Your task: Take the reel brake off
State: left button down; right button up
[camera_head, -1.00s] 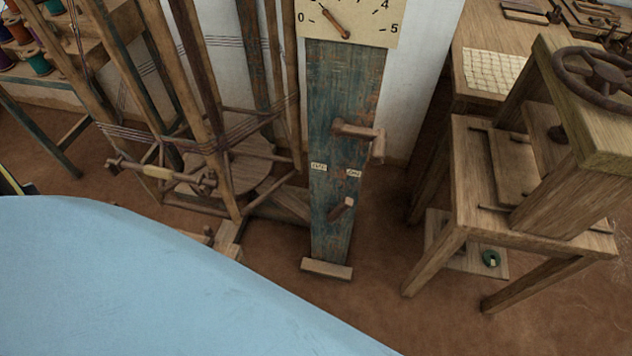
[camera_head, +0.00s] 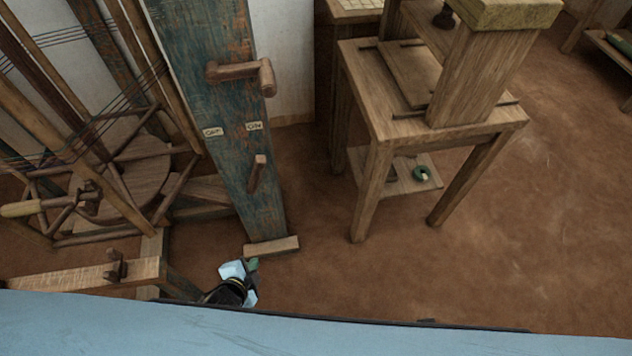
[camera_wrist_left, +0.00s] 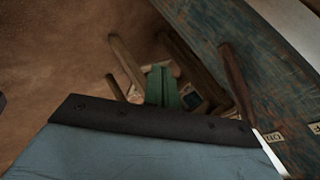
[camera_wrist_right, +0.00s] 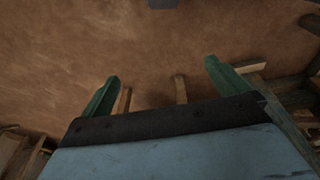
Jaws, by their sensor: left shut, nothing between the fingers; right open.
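A blue-green worn post (camera_head: 215,100) stands left of centre in the head view. A short wooden lever (camera_head: 257,173), likely the reel brake, sits on its face below two small labels (camera_head: 213,132) whose text is hard to read. The lever is tilted, its upper end leaning toward the right label (camera_head: 254,126). My left gripper (camera_head: 251,264) is low by the post's foot, shut and empty, apart from the lever. The left wrist view shows its green fingers together (camera_wrist_left: 163,86). My right gripper (camera_wrist_right: 163,85) is open and empty in the right wrist view; the head view does not show it.
A wooden crank (camera_head: 240,73) projects from the post above the labels. The spoked reel frame (camera_head: 75,200) stands at left, with a low beam (camera_head: 80,278) in front. A wooden stand (camera_head: 400,125) is at right. The floor between post and stand is clear.

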aim_at(256, 177)
pick_arm(q)
jog(key=w+d+r+m+t+h+b, duration=0.2)
jog(key=w+d+r+m+t+b, duration=0.2)
jog(key=w+r, duration=0.7)
notch_tip(256, 177, up, 3)
jog(key=m+t+b, duration=0.2)
jog(key=m+b, duration=0.2)
jog(key=m, duration=0.1)
jog(key=shift+w+f+m+t, duration=0.2)
jog(key=shift+m+t, duration=0.1)
jog(key=shift+m, duration=0.1)
pick_arm(e)
jog(key=w+r, duration=0.4)
jog(key=r, duration=0.3)
jog(key=shift+w+r+t, duration=0.2)
jog(key=shift+w+t, duration=0.1)
jog(key=shift+t, duration=0.1)
